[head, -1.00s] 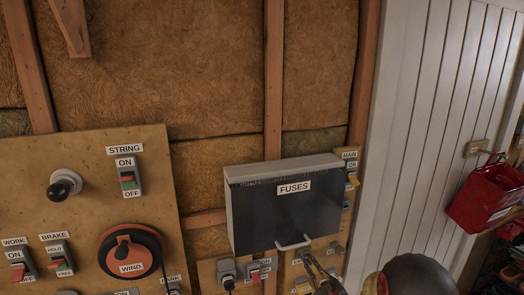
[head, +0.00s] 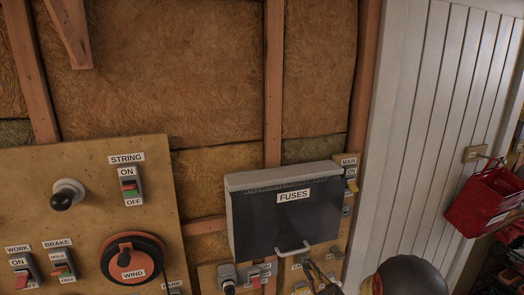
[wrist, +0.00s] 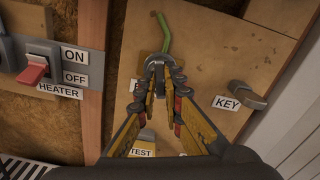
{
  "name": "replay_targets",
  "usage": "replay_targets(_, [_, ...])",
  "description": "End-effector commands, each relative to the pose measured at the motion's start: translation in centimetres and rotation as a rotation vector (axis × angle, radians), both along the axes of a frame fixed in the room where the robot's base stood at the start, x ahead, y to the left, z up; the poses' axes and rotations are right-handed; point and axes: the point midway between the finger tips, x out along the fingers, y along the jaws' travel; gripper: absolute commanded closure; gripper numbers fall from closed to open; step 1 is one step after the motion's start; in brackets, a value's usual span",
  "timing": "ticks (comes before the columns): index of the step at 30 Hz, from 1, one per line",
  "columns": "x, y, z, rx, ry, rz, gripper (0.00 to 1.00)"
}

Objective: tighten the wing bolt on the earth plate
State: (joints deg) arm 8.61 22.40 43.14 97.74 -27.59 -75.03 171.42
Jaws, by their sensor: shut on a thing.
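In the wrist view my gripper (wrist: 160,78) is shut, its fingertips together on a small grey metal piece (wrist: 158,60), which I take to be the wing bolt. The fingertips hide most of it, and I cannot tell its wing angle. A green wire (wrist: 165,32) rises from just behind it. The earth plate itself is hidden by the fingers, and the label beside them is partly covered. In the head view my gripper (head: 308,264) is at the lower board, just below the fuse box handle; the bolt is not clear there.
The fuse box (head: 285,220) with its handle (head: 293,249) juts out just above my gripper. In the wrist view a KEY knob (wrist: 246,94) is at right, a HEATER switch (wrist: 35,67) at left, and a yellow TEST part (wrist: 146,135) below.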

Motion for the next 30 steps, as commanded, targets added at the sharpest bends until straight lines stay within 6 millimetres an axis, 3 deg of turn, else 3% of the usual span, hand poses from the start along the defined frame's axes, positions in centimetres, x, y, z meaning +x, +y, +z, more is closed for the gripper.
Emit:
replay_targets(1, [0.39, 0.03, 0.84, 0.005, -0.012, 0.001, 1.0])
replay_targets(14, [0.38, 0.04, 0.72, 0.02, -0.007, 0.001, 1.0])
replay_targets(15, [0.38, 0.04, 0.72, 0.02, -0.007, 0.001, 0.89])
replay_targets(24, [0.25, 0.01, 0.48, 0.02, -0.003, 0.001, 0.72])
replay_targets(30, [0.15, 0.0, 0.28, 0.021, 0.001, 0.0, 0.7])
